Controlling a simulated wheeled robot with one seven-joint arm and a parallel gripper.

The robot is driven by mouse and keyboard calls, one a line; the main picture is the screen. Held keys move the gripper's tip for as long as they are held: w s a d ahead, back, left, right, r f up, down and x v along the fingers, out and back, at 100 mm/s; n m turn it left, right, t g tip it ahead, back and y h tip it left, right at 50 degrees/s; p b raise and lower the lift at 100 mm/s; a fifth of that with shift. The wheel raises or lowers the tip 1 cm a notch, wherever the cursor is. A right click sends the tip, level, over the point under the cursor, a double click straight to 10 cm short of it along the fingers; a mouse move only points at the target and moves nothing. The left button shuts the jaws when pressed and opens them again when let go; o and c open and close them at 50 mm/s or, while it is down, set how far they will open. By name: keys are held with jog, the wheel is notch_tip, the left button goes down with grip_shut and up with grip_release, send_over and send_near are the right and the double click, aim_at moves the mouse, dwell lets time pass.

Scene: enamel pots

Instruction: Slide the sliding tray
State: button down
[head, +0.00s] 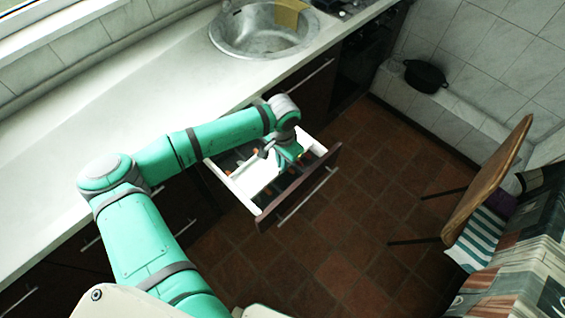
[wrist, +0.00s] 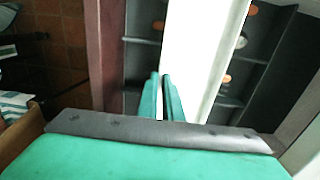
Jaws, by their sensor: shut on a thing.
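The sliding tray (head: 255,176) is a white panel set inside an open drawer (head: 268,208) under the counter. In the wrist view the tray (wrist: 206,50) is a long white strip across the drawer's dark compartments. My gripper (head: 282,158) reaches down into the drawer from above. In the wrist view its two green fingers (wrist: 165,88) are nearly together at the tray's near-left edge, shut on it. The exact spot of contact between the fingers is hidden.
The drawer has a dark front with a long bar handle (head: 306,194). Some orange-brown items lie in its compartments. A counter with a round sink (head: 262,40) runs behind it. The tiled floor between is clear.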

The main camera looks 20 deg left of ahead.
jog(key=shift+s+d, duration=0.3)
jog(key=shift+d, duration=0.3)
jog(key=shift+s+d, duration=0.25)
jog(key=shift+d, duration=0.35)
jog(key=c, duration=1.9)
grip_release()
jog(key=shift+r, duration=0.1)
notch_tip(320, 180, up, 11)
jog(key=shift+f, duration=0.2)
